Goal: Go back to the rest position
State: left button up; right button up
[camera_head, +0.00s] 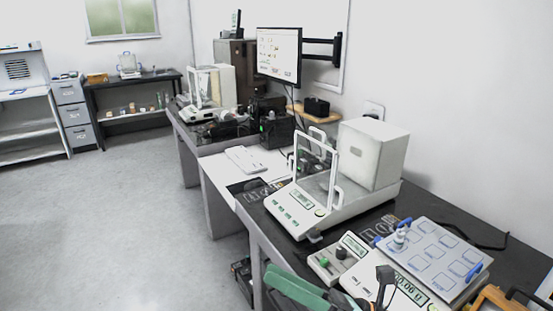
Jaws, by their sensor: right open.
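My right gripper (381,280) is at the bottom of the head view, with a dark part in front of the near scale; it is open and I see nothing held in it. The near scale (362,272) has a lit display ending in "00.06 g", partly covered by the gripper. Its light weighing plate (432,262) has outlined squares and blue handles. A small pale weight-like object (399,240) stands upright on the plate's left part. My left gripper is not in view.
A balance (293,211) with a white housing (372,154) stands behind the near scale. Another balance (207,92) and a wall monitor (279,55) are farther back. An orange-framed item (497,299) is at the lower right. The grey floor (110,220) on the left is clear.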

jog(key=w+d+f+m+t+h+p, duration=0.1)
jog(key=d+f+m+t+h, duration=0.55)
jog(key=m, duration=0.75)
jog(key=w+d+f+m+t+h, duration=0.1)
jog(key=d+f+m+t+h, duration=0.25)
jog(key=f+m+h, duration=0.7)
jog(key=s+d+f+m+g+h, duration=0.1)
jog(key=s+d+f+m+g, duration=0.2)
jog(key=s+f+m, duration=0.4)
jog(key=s+d+f+m+g, duration=0.2)
jog(key=s+f+m+g, duration=0.3)
jog(key=f, duration=0.6)
jog(key=s+m, duration=0.2)
jog(key=m, duration=0.1)
jog(key=shift+s+d+f+h, duration=0.35)
jog(key=shift+d+h, duration=0.05)
